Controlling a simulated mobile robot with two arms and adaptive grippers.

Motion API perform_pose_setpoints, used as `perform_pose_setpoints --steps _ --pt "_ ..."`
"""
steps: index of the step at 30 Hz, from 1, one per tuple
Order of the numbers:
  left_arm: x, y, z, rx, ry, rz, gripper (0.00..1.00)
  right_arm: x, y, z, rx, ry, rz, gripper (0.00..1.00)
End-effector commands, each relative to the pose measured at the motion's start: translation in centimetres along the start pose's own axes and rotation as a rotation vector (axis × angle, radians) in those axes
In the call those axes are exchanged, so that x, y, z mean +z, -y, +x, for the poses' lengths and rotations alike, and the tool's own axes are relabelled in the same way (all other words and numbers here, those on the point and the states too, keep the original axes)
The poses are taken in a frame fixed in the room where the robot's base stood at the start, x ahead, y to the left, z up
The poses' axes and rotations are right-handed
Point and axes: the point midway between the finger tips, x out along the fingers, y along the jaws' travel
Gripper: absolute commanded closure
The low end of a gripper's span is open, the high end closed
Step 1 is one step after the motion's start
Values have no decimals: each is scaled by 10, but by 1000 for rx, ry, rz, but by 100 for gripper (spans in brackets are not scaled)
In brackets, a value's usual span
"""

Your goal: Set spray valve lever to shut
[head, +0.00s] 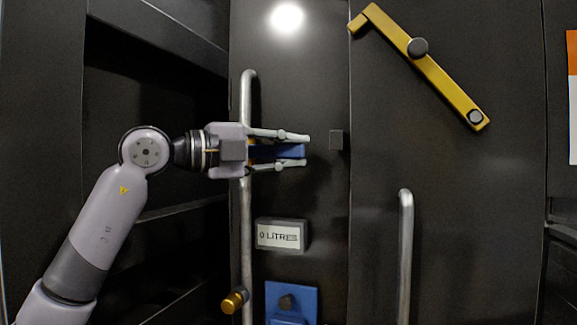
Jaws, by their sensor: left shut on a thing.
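A blue lever (291,152), which looks like the spray valve lever, lies about level beside a vertical metal pipe (247,210) and points right. My left gripper (304,151) comes in from the left across the pipe and is shut on the blue lever, with one finger above it and one below. The gripper hides the lever's left end and where it joins the pipe. My right gripper is not in view.
A small dark block (336,140) sticks out just right of the fingertips. A "0 LITRES" display (281,236), a brass nozzle (235,301) and a blue plate (306,300) are below. A yellow bar (440,82) and a metal handle (405,250) are at right.

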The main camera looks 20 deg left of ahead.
Motion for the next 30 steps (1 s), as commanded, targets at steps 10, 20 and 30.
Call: perform_pose_setpoints --steps 10,20,30 --pt "0 3 -1 -4 1 0 66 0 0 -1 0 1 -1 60" --pt "0 1 0 -1 0 1 58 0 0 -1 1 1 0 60" --pt "2 1 -34 -2 4 1 58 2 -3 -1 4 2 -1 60"
